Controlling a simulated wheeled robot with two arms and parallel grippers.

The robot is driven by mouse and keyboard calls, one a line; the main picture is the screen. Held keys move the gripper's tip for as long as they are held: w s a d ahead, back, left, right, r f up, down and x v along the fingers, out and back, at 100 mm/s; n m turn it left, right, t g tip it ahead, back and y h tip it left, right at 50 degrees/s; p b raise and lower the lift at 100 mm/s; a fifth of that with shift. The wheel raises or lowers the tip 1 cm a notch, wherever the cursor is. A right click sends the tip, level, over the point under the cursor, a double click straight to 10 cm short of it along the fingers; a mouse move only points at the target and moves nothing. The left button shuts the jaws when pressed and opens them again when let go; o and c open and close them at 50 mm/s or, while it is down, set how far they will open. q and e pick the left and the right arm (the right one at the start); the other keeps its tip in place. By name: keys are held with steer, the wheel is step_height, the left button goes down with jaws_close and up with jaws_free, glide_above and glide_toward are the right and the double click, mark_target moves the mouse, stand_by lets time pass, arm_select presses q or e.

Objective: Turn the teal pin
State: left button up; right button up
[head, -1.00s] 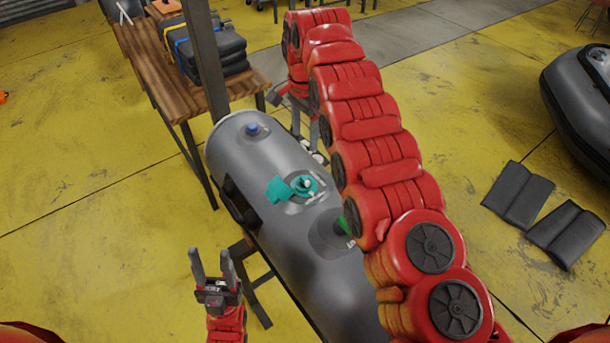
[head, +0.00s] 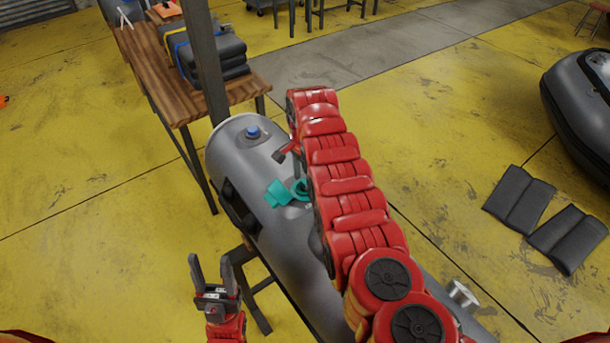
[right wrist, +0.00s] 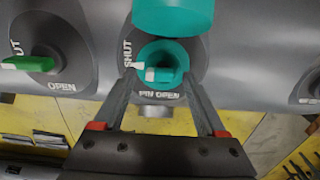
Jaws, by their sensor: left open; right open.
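The teal pin (right wrist: 168,74) sits inside a teal ring on the grey inflatable tube (head: 250,170). In the right wrist view it lies roughly level, its white end toward the left, with SHUT marked at left and OPEN below. The teal cap (right wrist: 172,14) is flipped open beside the ring; it also shows in the head view (head: 277,193). My right gripper (right wrist: 159,84) is open, its fingers on either side of the ring and pin. I cannot tell whether they touch. My left gripper (head: 213,270) is open and empty, left of the tube.
A green pin (right wrist: 32,63) with its own SHUT and OPEN marks is on the tube. A blue valve (head: 252,132) is near the far end. A dark post (head: 204,60) and wooden table (head: 160,70) stand behind.

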steer(key=shift+f, duration=0.2)
jaws_close()
stand_by(0.3)
